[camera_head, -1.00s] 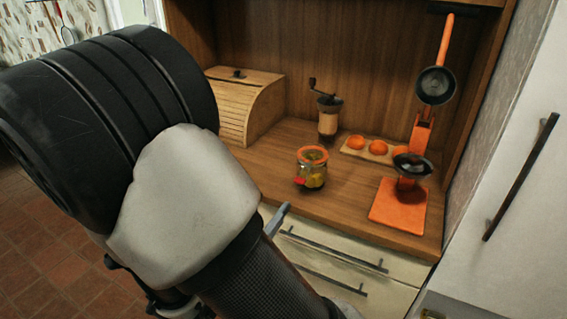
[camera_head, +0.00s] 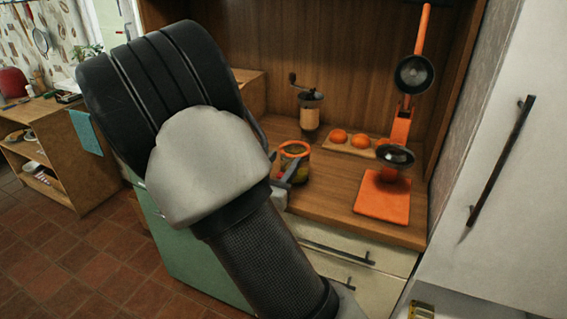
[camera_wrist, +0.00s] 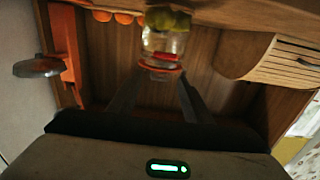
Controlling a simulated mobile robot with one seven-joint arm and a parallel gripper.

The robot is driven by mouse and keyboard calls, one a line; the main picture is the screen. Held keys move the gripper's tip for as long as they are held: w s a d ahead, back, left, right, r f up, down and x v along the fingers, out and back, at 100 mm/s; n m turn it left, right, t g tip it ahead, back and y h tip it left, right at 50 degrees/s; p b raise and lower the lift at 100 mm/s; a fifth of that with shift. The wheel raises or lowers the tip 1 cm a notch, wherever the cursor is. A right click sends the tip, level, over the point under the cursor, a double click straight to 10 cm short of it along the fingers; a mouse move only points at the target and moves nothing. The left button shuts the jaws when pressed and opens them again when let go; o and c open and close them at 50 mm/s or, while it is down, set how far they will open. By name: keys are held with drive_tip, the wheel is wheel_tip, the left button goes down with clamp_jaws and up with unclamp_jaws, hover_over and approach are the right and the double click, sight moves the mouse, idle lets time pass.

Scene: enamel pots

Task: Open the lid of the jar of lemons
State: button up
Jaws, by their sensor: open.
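The glass jar of lemons (camera_head: 302,175) stands upright on the wooden counter, with an orange ring at its lid (camera_head: 295,147). My open gripper (camera_head: 288,172) is at its near side and hides part of it. In the wrist view, which is upside down, the jar (camera_wrist: 163,40) shows yellow-green lemons, a red clasp (camera_wrist: 164,57) and the orange-rimmed lid (camera_wrist: 158,69). My gripper's two fingers (camera_wrist: 160,77) point at the jar, one to each side of the lid's rim. I cannot tell whether they touch it. The lid looks shut.
A coffee grinder (camera_head: 310,108) stands behind the jar. A board with oranges (camera_head: 339,136) and an orange juicer stand (camera_head: 384,195) are to the right. A roll-top bread box (camera_wrist: 270,60) shows in the wrist view. Drawers with dark handles (camera_head: 338,252) lie below the counter.

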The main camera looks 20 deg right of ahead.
drive_tip(key=shift+w+d, duration=0.35)
drive_tip(key=shift+c, duration=0.2)
clamp_jaws()
drive_tip(key=shift+r, duration=0.1)
